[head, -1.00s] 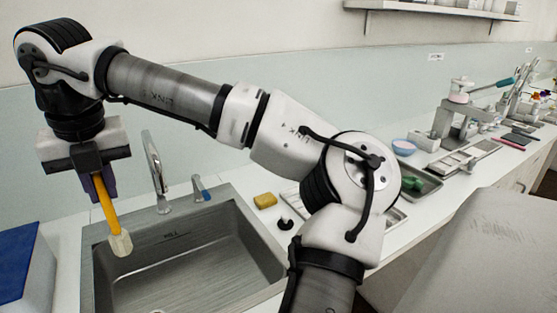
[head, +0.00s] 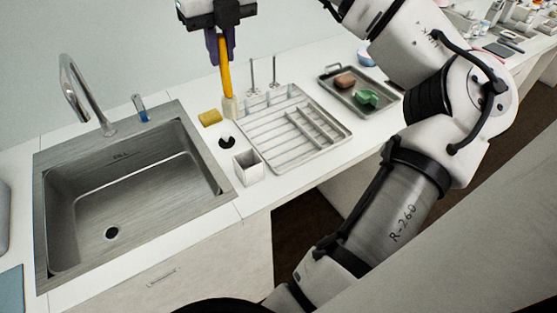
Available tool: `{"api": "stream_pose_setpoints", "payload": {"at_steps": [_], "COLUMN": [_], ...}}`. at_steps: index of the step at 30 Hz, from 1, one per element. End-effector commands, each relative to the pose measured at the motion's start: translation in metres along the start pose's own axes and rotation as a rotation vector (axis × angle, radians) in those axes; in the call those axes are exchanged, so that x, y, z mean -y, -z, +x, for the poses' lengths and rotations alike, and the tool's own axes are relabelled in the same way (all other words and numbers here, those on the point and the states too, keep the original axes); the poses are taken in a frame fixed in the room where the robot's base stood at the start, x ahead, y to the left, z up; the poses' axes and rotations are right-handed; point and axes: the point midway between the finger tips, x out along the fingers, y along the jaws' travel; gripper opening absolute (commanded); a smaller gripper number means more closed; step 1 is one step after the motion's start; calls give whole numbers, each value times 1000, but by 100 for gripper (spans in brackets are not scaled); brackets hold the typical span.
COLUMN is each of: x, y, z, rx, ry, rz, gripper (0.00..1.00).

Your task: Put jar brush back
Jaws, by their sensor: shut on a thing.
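The jar brush (head: 226,75) has a yellow handle and a pale bristle head that points down. My gripper (head: 221,44) is shut on the upper end of its handle and holds it upright. In the picture the brush head lies over the counter between the yellow sponge and the drying rack; its height above the counter is hard to tell. A small white square holder (head: 248,168), open at the top, stands at the front left of the rack. It looks empty.
The steel sink (head: 130,200) is at left with a tall faucet (head: 85,90). A yellow sponge (head: 210,117) and black stopper (head: 226,142) lie beside it. The wire rack (head: 295,130) has two upright rods behind. A tray (head: 357,92) holds a green item and a brown block.

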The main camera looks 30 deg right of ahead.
Motion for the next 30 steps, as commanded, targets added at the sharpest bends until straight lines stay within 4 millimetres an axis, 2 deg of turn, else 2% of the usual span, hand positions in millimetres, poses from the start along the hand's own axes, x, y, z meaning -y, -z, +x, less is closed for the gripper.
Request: {"api": "stream_pose_setpoints", "payload": {"at_steps": [5, 8, 14, 15, 21, 30], "x": [4, 4, 4, 4, 4, 4], "y": [1, 3, 11, 13, 19, 22], "z": [0, 12, 64, 81, 125, 147], "rx": [-2, -3, -4, -3, -2, -2], "ry": [-2, -3, -4, -4, -4, -2], "rz": [-16, -19, -20, -18, -18, -18], "gripper": [0, 0, 0, 0, 0, 0]}}
